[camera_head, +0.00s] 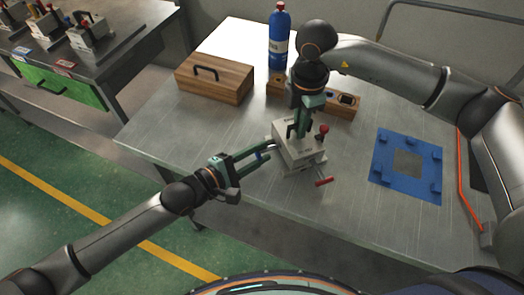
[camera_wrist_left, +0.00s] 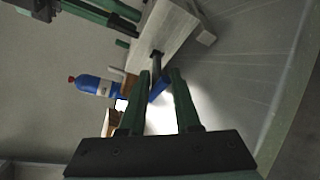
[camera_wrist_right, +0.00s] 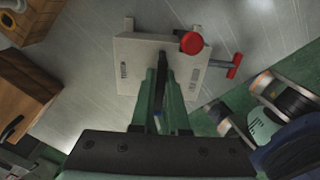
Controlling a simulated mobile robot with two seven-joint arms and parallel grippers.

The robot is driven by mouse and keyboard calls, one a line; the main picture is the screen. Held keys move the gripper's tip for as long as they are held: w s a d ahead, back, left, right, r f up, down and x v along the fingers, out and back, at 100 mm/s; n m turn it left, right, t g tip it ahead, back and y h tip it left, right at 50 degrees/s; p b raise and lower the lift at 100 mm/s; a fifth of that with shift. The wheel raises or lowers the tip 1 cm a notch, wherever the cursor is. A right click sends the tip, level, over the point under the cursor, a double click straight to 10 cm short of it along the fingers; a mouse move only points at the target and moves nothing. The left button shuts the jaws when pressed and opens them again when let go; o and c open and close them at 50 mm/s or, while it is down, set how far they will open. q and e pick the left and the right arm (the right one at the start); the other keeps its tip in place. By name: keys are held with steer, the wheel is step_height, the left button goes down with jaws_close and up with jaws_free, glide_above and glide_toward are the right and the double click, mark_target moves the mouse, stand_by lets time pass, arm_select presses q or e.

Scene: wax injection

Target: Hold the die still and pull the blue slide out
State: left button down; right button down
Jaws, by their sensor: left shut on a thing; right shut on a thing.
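The die (camera_head: 301,157) is a pale metal block on the steel table, with a red knob on top and a red T-handle at its front. In the head view my left gripper reaches the die's left side, shut on the slide, which is mostly hidden.
A wooden box (camera_head: 215,79) with a black handle stands at the back left. A blue bottle (camera_head: 279,38) and wooden blocks (camera_head: 341,103) stand behind the die. A blue frame (camera_head: 381,165) lies to the right. The table in front of the wooden box is clear.

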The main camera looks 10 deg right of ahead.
arm_select(q)
steer(key=c, duration=0.9)
jaws_free()
steer(key=shift+w+a+r, duration=0.1)
steer(key=shift+w+r, duration=0.05)
steer(key=shift+r, duration=0.05)
arm_select(e)
steer(key=shift+s+d+f, duration=0.1)
steer(key=shift+d+f, duration=0.05)
arm_select(q)
steer(key=shift+o, duration=0.7)
steer(key=shift+f, duration=0.15)
steer(key=v, duration=1.2)
arm_select(e)
steer(key=c, duration=0.8)
jaws_free()
steer(key=shift+c, duration=0.2)
